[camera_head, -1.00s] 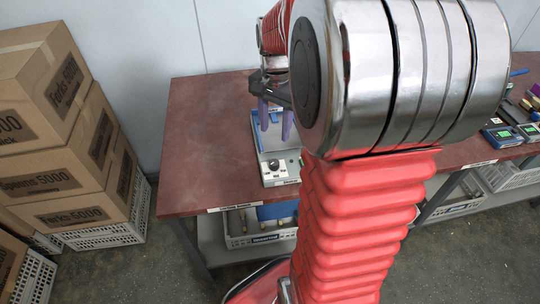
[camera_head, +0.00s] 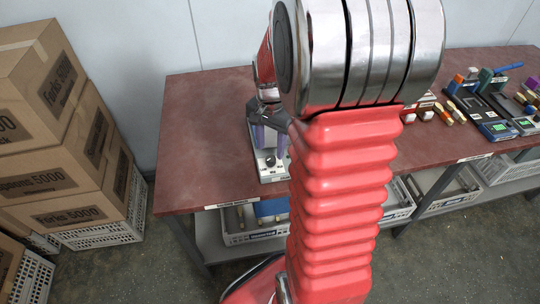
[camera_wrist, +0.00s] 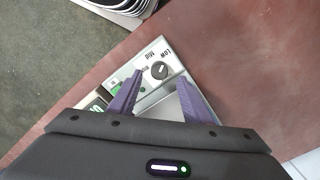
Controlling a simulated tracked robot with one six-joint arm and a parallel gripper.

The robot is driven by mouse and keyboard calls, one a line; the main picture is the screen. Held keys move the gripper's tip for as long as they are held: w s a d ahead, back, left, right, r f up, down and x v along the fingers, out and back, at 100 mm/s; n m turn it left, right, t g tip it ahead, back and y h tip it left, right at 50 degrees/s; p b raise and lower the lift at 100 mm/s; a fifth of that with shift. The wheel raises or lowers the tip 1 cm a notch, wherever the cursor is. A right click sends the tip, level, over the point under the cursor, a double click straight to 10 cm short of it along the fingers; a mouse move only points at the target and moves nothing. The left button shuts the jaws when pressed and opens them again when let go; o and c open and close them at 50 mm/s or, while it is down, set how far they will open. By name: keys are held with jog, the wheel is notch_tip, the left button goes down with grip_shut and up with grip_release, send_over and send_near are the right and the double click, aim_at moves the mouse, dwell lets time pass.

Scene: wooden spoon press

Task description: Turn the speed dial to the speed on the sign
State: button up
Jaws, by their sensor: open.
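The speed dial (camera_wrist: 160,70) is a dark round knob with a pale pointer line on the front panel of a light-coloured machine (camera_wrist: 143,67). Printed words LOW and Mid show beside it in the wrist view. The dial also shows in the head view (camera_head: 270,161), low on the machine (camera_head: 272,174) at the table's front edge. My gripper (camera_wrist: 157,82) has two purple fingers spread apart and empty. In the wrist view the dial lies just beyond the gap between the fingertips, and I cannot tell whether they touch it. My arm hides part of the machine. No speed sign is legible.
The red-brown table (camera_head: 200,130) is bare to the left of the machine. Black devices and coloured blocks (camera_head: 490,100) lie at its right end. White baskets (camera_head: 250,225) stand on the shelf below.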

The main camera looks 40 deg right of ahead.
aim_at(270, 158)
jog(key=shift+f, duration=2.35)
jog(key=shift+c, duration=0.7)
jog(key=shift+a, duration=0.1)
jog(key=c, duration=0.9)
